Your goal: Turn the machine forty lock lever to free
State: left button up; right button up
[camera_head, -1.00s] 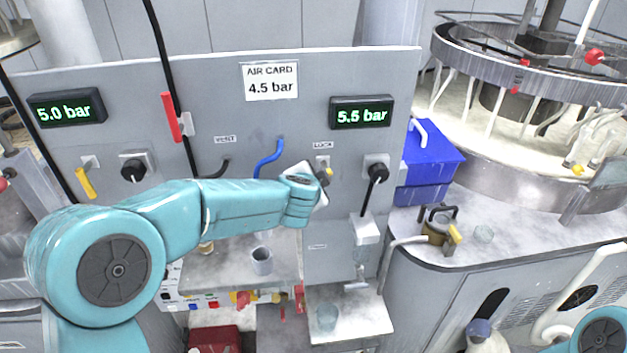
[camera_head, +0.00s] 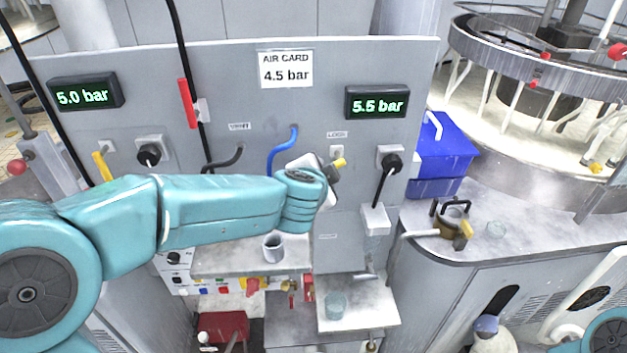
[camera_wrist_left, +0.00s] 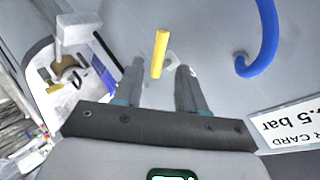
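The yellow lock lever (camera_head: 340,162) sits on the grey panel under the LOCK label (camera_head: 337,134). In the left wrist view the yellow lever (camera_wrist_left: 160,53) stands out from its pale mount, in line with the gap between my fingers. My left gripper (camera_wrist_left: 160,75) is open, with one finger on each side of that gap and no visible contact with the lever. In the head view my left gripper (camera_head: 328,176) is at the panel, just left of the lever, and my wrist partly hides it. My right gripper is out of view.
A blue hose (camera_head: 282,150) curves beside my left wrist. A black knob (camera_head: 391,161) with a hanging cable is to the right. The panel has an air card (camera_head: 286,69) and a 5.5 bar display (camera_head: 377,102). A cup (camera_head: 273,247) stands on the shelf below.

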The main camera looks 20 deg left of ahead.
pick_arm(q)
jog(key=v, duration=0.8)
jog(key=shift+s, duration=0.3)
jog(key=shift+w, duration=0.15)
jog(key=shift+r, duration=0.1)
